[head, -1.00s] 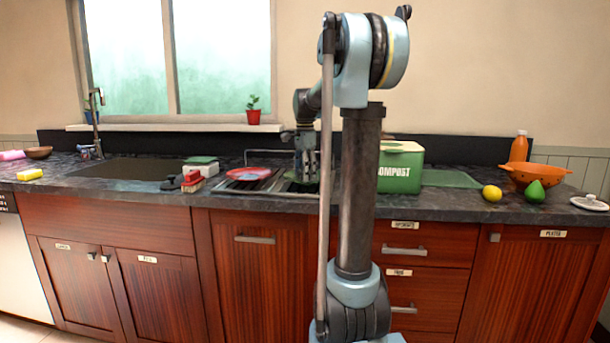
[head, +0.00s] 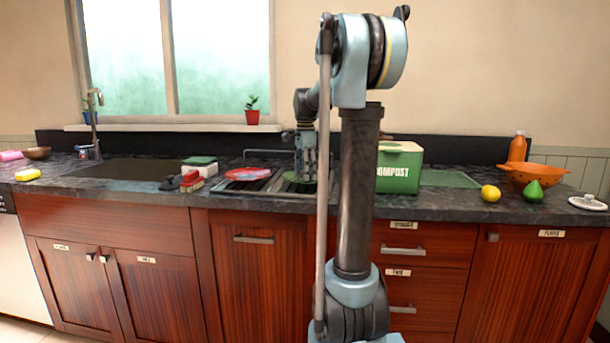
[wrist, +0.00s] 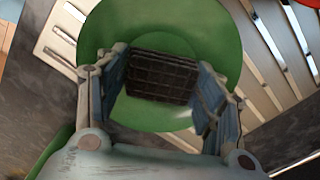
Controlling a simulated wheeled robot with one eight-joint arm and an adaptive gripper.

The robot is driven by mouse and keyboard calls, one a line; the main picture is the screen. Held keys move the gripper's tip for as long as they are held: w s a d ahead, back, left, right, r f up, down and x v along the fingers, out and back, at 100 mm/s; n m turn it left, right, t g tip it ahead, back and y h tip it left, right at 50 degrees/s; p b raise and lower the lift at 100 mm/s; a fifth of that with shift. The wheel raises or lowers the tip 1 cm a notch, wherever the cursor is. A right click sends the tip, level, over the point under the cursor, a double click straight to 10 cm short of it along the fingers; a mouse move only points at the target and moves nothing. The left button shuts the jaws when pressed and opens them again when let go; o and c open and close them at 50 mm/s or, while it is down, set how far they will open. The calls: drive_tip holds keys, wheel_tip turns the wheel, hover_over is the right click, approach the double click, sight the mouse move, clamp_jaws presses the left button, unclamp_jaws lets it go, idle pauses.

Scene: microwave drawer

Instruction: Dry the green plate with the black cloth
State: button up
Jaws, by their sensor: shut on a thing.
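The green plate (wrist: 160,30) lies flat on the slatted drying rack, below my gripper in the wrist view. In the head view only a small part of the green plate (head: 292,178) shows around the fingers. My gripper (head: 306,178) points down over it. In the wrist view, the black cloth (wrist: 160,78), dark with a grid pattern, is between the two fingers of my gripper (wrist: 165,85), which are shut on it. The cloth is over the middle of the plate; whether it touches the plate cannot be told.
A red plate (head: 248,174) lies left on the drying rack (head: 262,186). The green compost bin (head: 399,168) is close right of my arm. The sink (head: 125,169) is further left; an orange colander (head: 532,174) is far right.

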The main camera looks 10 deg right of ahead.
drive_tip(key=shift+r, duration=3.45)
